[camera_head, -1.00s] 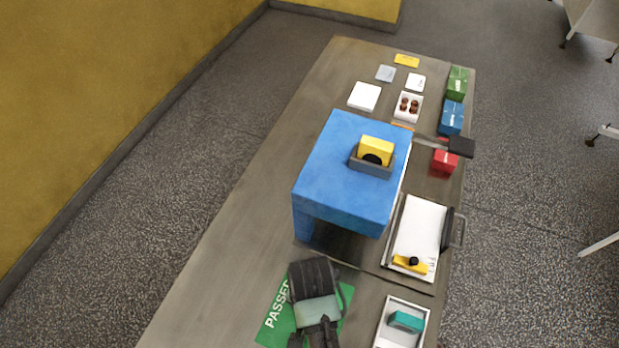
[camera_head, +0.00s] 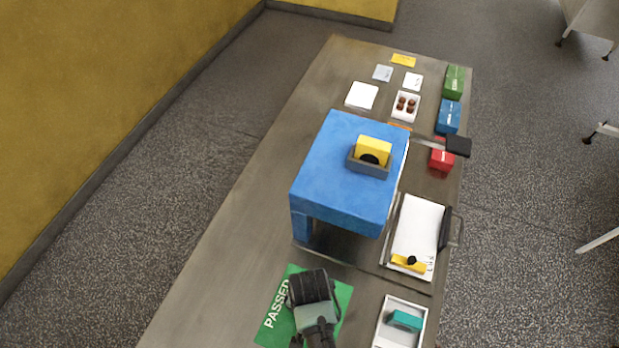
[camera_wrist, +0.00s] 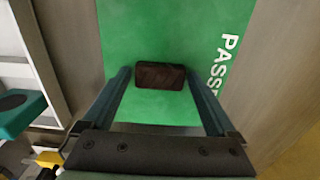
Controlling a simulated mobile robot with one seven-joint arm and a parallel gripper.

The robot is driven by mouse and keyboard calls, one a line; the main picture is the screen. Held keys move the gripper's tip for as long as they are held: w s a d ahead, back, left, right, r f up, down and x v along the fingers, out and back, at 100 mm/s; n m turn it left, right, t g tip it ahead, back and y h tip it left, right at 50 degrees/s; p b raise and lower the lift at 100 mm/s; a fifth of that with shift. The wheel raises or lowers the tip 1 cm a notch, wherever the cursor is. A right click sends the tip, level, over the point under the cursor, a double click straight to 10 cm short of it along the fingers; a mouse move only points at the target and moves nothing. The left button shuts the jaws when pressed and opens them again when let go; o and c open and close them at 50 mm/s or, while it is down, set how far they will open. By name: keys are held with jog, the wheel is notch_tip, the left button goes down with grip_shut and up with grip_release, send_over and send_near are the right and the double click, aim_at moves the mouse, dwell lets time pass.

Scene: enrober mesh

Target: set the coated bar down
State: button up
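The coated bar (camera_wrist: 160,76) is a small dark brown block. In the wrist view it lies on the green mat (camera_wrist: 130,25) marked PASSED, between and just beyond my fingertips. My gripper (camera_wrist: 160,78) is open, with a narrow gap showing on each side of the bar. In the head view my gripper (camera_head: 312,285) is over the green mat (camera_head: 341,296), and its dark body hides the bar there.
A blue box-shaped machine (camera_head: 345,165) stands beyond the mat. A white tray with a teal block (camera_head: 404,320) is right of the mat, and a white-topped tray (camera_head: 418,228) lies behind it. Bare table (camera_head: 215,270) is free to the left.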

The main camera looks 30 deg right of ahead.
jog(key=shift+o, duration=0.2)
notch_tip(320, 180, up, 12)
jog(key=w+r+n+t+h, duration=0.25)
jog(key=w+r+t, duration=0.65)
jog(key=w+r, duration=0.9)
jog(key=w+a+r+n+t, duration=0.1)
jog(key=w+r+t, duration=0.15)
jog(key=r, duration=0.55)
jog(key=w+a+r+n+t, duration=0.1)
jog(key=w+r+n+t, duration=0.15)
jog(key=r, duration=0.45)
jog(key=s+a+r+n+t, duration=0.1)
jog(key=a+r+t, duration=0.15)
jog(key=r, duration=0.55)
jog(key=a+r+n+t, duration=0.1)
jog(key=r+t, duration=0.3)
jog(key=r, duration=0.5)
jog(key=s+a+r+n+t+y, duration=0.1)
jog(key=s+a+r+t, duration=0.1)
jog(key=s+r, duration=0.3)
jog(key=s+a+r+n+t+y, duration=0.1)
jog(key=s+r+t, duration=0.4)
jog(key=r, duration=0.7)
jog(key=shift+s+a+r, duration=0.25)
jog(key=shift+s+a, duration=0.15)
jog(key=shift+s, duration=0.3)
